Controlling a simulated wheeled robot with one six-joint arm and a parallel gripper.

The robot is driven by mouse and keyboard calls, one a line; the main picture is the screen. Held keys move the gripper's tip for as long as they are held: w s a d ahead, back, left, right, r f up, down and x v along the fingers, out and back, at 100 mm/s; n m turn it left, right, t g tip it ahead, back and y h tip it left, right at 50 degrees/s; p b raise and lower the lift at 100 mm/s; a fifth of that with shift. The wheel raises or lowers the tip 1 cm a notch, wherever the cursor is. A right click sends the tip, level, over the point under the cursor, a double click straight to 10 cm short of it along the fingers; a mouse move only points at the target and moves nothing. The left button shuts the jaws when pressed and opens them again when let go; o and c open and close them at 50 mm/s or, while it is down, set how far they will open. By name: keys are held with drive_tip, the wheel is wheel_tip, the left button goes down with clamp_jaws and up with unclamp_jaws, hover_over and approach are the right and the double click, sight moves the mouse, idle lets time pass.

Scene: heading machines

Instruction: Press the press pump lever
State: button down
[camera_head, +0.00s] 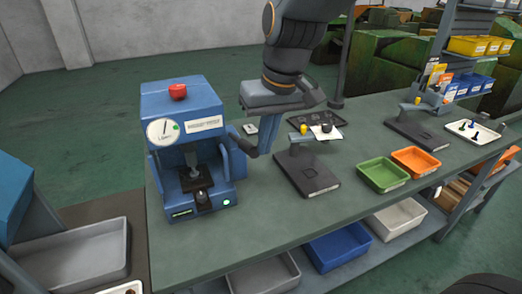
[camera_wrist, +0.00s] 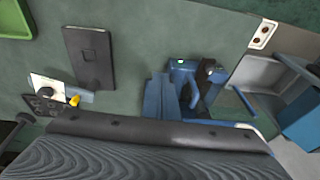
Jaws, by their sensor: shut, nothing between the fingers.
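The blue press pump (camera_head: 190,135) stands upright at the left end of the workbench, with a red knob on top, a round gauge and a lit green lamp. Its dark blue lever (camera_head: 243,143) sticks out at its right side. My gripper (camera_head: 270,100) is shut and empty, above and close to the lever. I cannot tell whether they touch.
A dark fixture plate (camera_head: 306,172) lies right of the press pump, with a green tray (camera_head: 383,174) and an orange tray (camera_head: 416,161) beyond it. A second dark fixture (camera_head: 415,130) stands farther right. The bench front (camera_head: 240,235) is clear.

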drive_tip(key=s+d+r+b, duration=0.1)
drive_tip(key=s+r, duration=0.2)
drive_tip(key=r, duration=0.2)
drive_tip(key=shift+d, duration=0.3)
drive_tip(key=s+d+f+m+h, duration=0.1)
drive_tip(key=s+d+f+m, duration=0.1)
drive_tip(key=d+f, duration=0.5)
drive_tip(key=s+d+f+m+g, duration=0.1)
drive_tip(key=d+f+m, duration=0.1)
drive_tip(key=d+f, duration=0.5)
wheel_tip(320, 180, down, 5)
drive_tip(key=shift+s+d+f+h, duration=0.1)
drive_tip(key=shift+s+d+h, duration=0.2)
drive_tip(key=shift+s+h, duration=0.1)
drive_tip(key=shift+w, duration=0.1)
